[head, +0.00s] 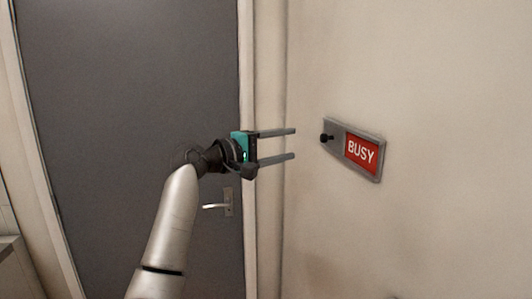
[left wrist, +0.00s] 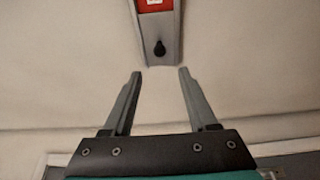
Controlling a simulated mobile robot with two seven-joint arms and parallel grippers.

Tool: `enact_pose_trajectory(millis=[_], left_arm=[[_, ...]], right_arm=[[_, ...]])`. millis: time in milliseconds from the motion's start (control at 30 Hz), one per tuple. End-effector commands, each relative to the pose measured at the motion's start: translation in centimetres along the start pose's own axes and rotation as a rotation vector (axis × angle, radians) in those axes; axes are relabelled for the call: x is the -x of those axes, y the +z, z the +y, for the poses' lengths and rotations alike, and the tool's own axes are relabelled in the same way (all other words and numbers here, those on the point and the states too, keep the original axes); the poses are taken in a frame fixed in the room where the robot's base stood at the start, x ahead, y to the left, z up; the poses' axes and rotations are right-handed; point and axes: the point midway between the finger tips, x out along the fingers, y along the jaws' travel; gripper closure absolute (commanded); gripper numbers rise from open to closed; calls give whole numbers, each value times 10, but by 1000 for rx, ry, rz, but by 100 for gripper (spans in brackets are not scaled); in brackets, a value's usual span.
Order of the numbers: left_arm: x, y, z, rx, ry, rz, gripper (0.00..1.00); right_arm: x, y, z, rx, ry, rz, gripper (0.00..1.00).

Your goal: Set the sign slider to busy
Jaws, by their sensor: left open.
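The sign (head: 353,149) is a grey plate on the wall with a red panel reading "BUSY" (head: 361,152) on its right part. Its slider (head: 327,138) has a black knob and sits at the plate's left end. In the left wrist view the knob (left wrist: 159,48) is ahead of the fingers, with part of the red panel (left wrist: 153,4) above it. My left gripper (head: 293,144) is open and empty, to the left of the sign and apart from the knob. It also shows in the left wrist view (left wrist: 160,73). My right gripper is not in view.
A dark grey door (head: 130,110) with a silver handle (head: 222,205) is behind my left arm. A light door frame (head: 268,230) runs beside it. The beige wall (head: 440,70) around the sign is clear.

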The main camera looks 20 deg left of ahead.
Motion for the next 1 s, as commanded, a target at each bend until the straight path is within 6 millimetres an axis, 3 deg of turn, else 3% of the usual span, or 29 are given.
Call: enact_pose_trajectory(millis=[200,333,1000], left_arm=[[34,-1,-2,-1,0,2,42],[45,0,0,0,0,1,42],[48,0,0,1,1,1,42]], right_arm=[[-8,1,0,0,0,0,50],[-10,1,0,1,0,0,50],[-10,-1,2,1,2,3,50]])
